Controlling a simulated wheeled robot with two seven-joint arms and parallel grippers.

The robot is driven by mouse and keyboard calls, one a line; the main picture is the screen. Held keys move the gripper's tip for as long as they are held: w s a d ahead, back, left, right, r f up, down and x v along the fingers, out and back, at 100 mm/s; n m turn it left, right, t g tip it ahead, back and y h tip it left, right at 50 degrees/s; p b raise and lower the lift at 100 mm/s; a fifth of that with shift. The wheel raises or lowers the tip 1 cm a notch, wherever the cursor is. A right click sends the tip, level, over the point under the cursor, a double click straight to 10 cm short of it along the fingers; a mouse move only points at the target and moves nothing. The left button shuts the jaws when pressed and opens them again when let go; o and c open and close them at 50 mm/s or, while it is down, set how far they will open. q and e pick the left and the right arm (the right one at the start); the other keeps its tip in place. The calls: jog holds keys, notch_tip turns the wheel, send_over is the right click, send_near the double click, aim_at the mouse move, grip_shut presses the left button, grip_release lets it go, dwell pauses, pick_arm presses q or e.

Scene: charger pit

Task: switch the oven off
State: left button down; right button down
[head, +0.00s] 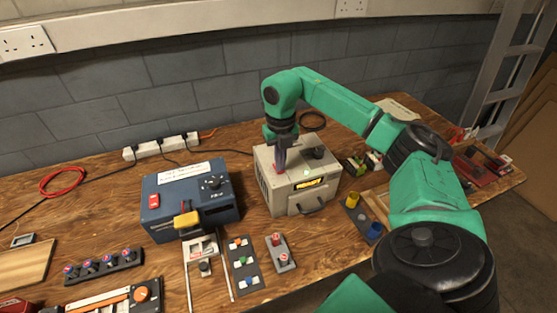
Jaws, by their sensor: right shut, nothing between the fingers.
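The beige box (275,197) looks like the oven; it stands mid-table with a front handle (313,207) and a lit yellow display (308,183). A small green spot shows above the display. A red part, perhaps its switch, shows on top at the left, partly hidden by my right gripper (281,169). My right gripper points down over the box top, shut and empty, with its tips at or just above the red part; I cannot tell if they touch. My left gripper is not in view.
A blue box (215,217) with a red switch, a knob and a yellow part stands to the left. Small switch panels (243,262) lie in front. A white power strip (161,147) lies behind. Colored pieces and a red tray (478,168) are at the right.

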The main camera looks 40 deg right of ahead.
jog(key=shift+f, duration=0.15)
notch_tip(320, 180, up, 7)
jog(key=p, duration=0.6)
dwell(0.4)
